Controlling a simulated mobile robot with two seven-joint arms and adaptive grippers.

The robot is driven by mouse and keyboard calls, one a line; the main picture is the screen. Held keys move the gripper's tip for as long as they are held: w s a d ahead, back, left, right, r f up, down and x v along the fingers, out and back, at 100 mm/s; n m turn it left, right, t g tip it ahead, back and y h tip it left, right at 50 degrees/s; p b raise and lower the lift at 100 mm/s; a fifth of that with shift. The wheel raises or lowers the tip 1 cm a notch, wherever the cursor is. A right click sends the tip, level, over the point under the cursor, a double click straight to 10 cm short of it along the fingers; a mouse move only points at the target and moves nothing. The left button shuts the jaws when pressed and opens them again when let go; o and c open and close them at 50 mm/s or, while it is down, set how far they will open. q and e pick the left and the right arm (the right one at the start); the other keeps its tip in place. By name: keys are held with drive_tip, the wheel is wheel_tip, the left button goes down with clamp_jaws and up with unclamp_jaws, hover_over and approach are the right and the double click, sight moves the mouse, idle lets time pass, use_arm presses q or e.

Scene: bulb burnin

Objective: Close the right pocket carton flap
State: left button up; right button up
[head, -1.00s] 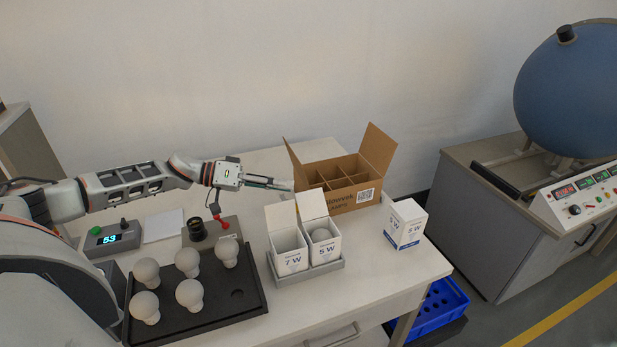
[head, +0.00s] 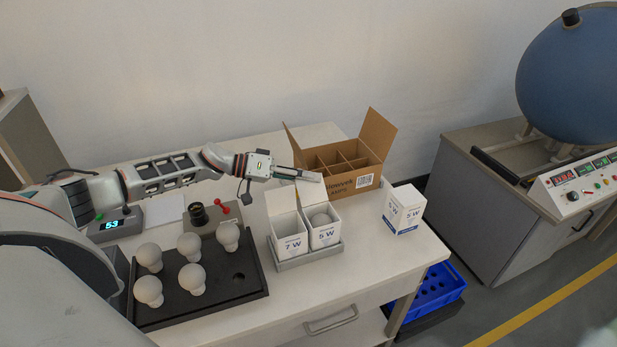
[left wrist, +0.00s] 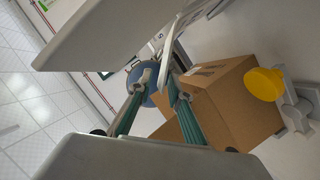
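The right pocket carton (head: 325,237), white and marked 5 W, stands in the right pocket of a grey tray (head: 308,257). A white bulb (head: 320,220) shows inside it. Its flap (head: 311,196) stands up at the back and is open. My left gripper (head: 314,177) is at the flap's top edge, with its fingers reaching just past it to the right. Whether they touch the flap is unclear. In the left wrist view the green-linked fingers (left wrist: 160,85) show close up, and their gap cannot be judged. My right gripper is not in view.
The 7 W carton (head: 290,243) stands open on the left in the tray. A divided cardboard box (head: 357,183) is close behind my gripper. A closed white carton (head: 403,210) stands to the right. A black bulb tray (head: 215,303) lies in front on the left.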

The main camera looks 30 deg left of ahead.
sight(314, 197)
use_arm(q)
clamp_jaws()
drive_tip(key=shift+d, duration=0.1)
drive_tip(key=m, duration=0.1)
drive_tip(key=s+d+r+m+y, duration=0.1)
drive_tip(key=shift+s+d+r+m+t+y, duration=0.25)
drive_tip(key=shift+m+t+y, duration=0.05)
drive_tip(key=shift+m+t, duration=0.1)
drive_tip(key=shift+s+d+r+m+t+y, duration=0.35)
drive_tip(key=shift+s+d+m+y, duration=0.25)
drive_tip(key=shift+m, duration=0.4)
drive_tip(key=shift+d+f, duration=0.1)
unclamp_jaws()
